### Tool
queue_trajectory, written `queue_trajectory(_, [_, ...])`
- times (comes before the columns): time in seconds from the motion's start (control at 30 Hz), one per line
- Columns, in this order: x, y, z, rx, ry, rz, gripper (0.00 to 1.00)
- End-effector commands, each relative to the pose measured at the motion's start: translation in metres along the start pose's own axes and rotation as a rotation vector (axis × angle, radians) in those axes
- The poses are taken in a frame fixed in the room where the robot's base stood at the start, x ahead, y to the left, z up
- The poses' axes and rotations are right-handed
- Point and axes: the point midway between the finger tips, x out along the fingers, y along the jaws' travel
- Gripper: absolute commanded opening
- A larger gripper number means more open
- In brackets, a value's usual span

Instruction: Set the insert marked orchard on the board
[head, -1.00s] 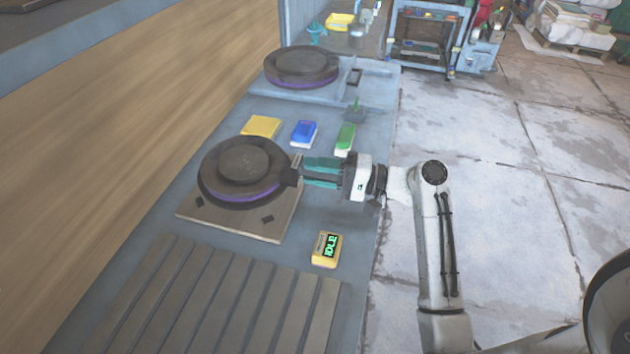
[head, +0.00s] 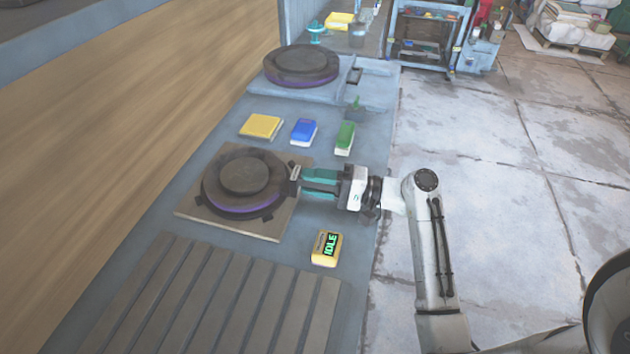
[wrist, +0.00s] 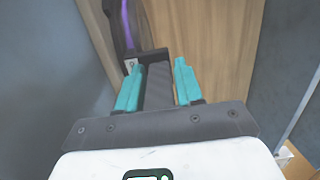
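A round dark insert (head: 243,178) with a raised centre and a purple band is over the square wooden board (head: 228,227). It lies level between dark blocks on the board, at or very near its surface; I cannot tell whether it fully rests. My gripper (head: 318,186) reaches in from the right, its teal fingers on either side of the insert's dark handle. The wrist view shows the handle (wrist: 159,88) between the fingertips, with the purple-banded rim (wrist: 127,25) beyond. A similar disc (head: 301,65) sits on a far grey-blue stand. I cannot read any orchard mark.
Yellow (head: 261,126), blue (head: 303,132) and green (head: 345,138) blocks stand behind the board. A yellow box with an IDLE display (head: 326,248) stands at its front right. Dark slats (head: 210,300) lie in front. Floor is open to the right.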

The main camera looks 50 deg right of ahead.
Motion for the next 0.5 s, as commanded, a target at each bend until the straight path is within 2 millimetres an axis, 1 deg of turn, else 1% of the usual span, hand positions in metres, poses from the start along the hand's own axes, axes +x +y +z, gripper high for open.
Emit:
queue_trajectory(0.03, [0.0003,-0.0003,0.0006,0.0,-0.002,0.0,0.43])
queue_trajectory(0.2, [0.0003,-0.0003,0.0006,0.001,-0.002,0.0,0.59])
queue_trajectory(0.23, [0.0003,-0.0003,0.0006,0.001,-0.002,0.0,0.6])
queue_trajectory(0.5, [0.0005,-0.0033,0.0005,0.0,-0.002,-0.001,0.6])
